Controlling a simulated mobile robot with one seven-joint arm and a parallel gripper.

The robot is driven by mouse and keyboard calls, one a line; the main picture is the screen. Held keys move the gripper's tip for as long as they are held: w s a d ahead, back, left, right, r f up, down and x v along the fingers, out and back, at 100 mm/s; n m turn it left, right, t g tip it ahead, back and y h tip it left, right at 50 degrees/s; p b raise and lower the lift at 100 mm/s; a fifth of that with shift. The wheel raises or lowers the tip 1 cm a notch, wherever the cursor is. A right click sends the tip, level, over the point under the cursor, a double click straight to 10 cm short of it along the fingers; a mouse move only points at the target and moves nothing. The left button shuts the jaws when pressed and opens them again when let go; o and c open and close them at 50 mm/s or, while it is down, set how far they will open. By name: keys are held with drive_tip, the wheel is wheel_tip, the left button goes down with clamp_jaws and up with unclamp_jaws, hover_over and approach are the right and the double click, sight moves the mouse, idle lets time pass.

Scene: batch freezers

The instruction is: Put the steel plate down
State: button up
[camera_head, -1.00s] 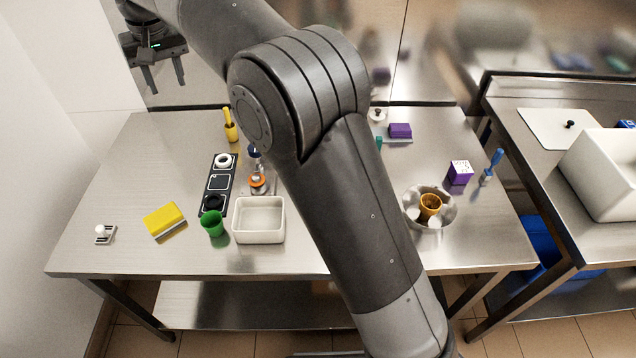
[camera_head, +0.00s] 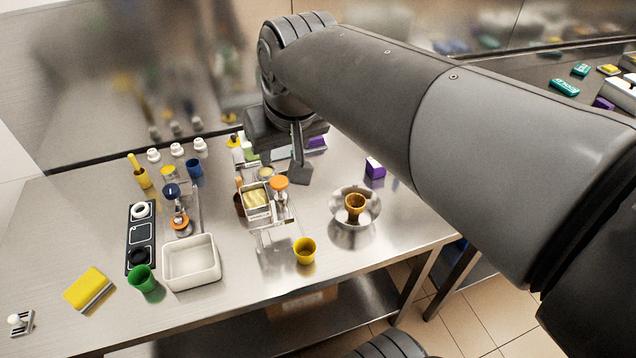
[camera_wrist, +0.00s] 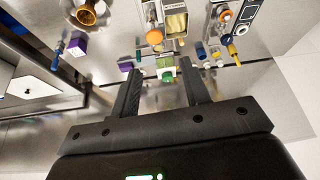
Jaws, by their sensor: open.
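My gripper (camera_head: 290,160) is over the back middle of the steel table, pointing down. In the wrist view (camera_wrist: 160,68) its two dark fingers are spread, with nothing held between them. I cannot single out the steel plate with certainty. A thin pale plate (camera_head: 313,151) lies at the back beside the gripper, under a purple block (camera_head: 317,142), partly hidden by my arm. A green block (camera_wrist: 166,76) shows beyond the gap between the fingers in the wrist view; I cannot tell its distance from them.
A steel bowl (camera_head: 343,231) holds an amber cup (camera_head: 355,205). Another purple block (camera_head: 375,168) is to the right. The table's front right is bare.

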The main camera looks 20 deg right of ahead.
drive_tip(key=s+d+f+m, duration=0.1)
drive_tip(key=s+d+f, duration=0.3)
drive_tip(key=s+f, duration=0.2)
drive_tip(key=shift+s+d+f+t+h, duration=0.3)
drive_tip(key=shift+s+d+t, duration=0.1)
drive_tip(key=shift+s, duration=0.75)
